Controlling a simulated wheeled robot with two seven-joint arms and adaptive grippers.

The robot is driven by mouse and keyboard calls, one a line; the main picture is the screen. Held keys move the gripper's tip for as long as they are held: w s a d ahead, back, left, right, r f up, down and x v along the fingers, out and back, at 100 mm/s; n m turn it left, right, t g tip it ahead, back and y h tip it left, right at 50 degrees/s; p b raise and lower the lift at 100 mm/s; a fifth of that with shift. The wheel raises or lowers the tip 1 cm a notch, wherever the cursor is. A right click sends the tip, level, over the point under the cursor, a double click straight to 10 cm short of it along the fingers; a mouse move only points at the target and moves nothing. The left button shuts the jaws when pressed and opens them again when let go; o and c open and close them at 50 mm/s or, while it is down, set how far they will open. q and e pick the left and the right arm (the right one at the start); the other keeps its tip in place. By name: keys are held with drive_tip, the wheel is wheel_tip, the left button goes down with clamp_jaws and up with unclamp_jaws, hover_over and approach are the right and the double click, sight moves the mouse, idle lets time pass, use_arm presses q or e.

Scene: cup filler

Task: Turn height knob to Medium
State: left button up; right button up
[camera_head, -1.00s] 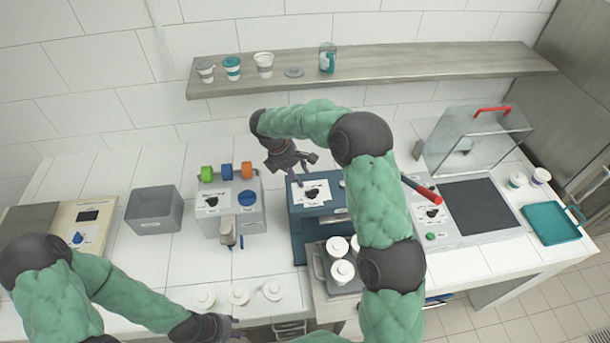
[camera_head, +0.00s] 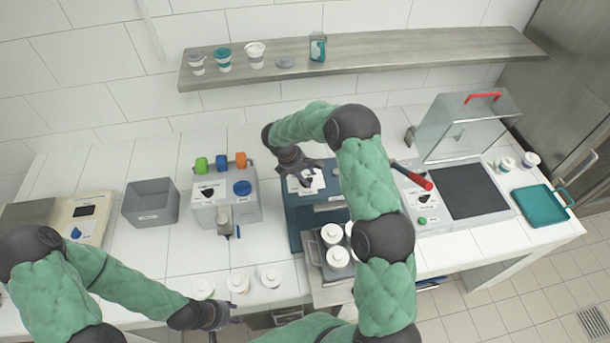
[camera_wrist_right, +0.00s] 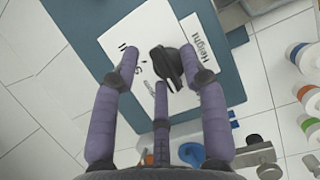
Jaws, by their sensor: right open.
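The height knob (camera_wrist_right: 168,66) is a dark knob on a white label sheet (camera_wrist_right: 128,48) marked "Height", on top of the blue machine (camera_head: 296,215). In the wrist view the fingers of my right gripper (camera_wrist_right: 160,72) are spread open around and above the knob; I cannot tell whether they touch it. In the head view my right gripper (camera_head: 308,178) is over the label and largely hides the knob. The knob's exact setting is hard to read. My left gripper (camera_head: 222,317) is low at the front edge of the counter, its fingers too small to judge.
A grey machine (camera_head: 222,210) with a blue knob stands left of the blue machine, with a grey bin (camera_head: 150,203) further left. Lidded white cups (camera_head: 338,257) stand in front of the blue machine. A red-handled lever (camera_head: 412,176) is to the right.

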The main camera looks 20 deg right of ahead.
clamp_jaws()
idle(0.3)
drive_tip(key=shift+d+f+m+g+b, duration=0.15)
drive_tip(key=shift+m+g+b, duration=0.25)
drive_tip(key=shift+m+b, duration=0.8)
drive_tip(key=m+y+b, duration=0.1)
drive_tip(key=m, duration=0.1)
drive_tip(key=shift+m+g, duration=0.4)
drive_tip(key=m+g+b, duration=0.1)
drive_tip(key=m+b, duration=0.1)
drive_tip(key=m, duration=0.1)
drive_tip(key=shift+d+y, duration=0.1)
drive_tip(key=shift+y, duration=0.3)
drive_tip(key=shift+m+g+y+b, duration=0.3)
drive_tip(key=shift+m+y, duration=0.3)
drive_tip(key=shift+m, duration=1.2)
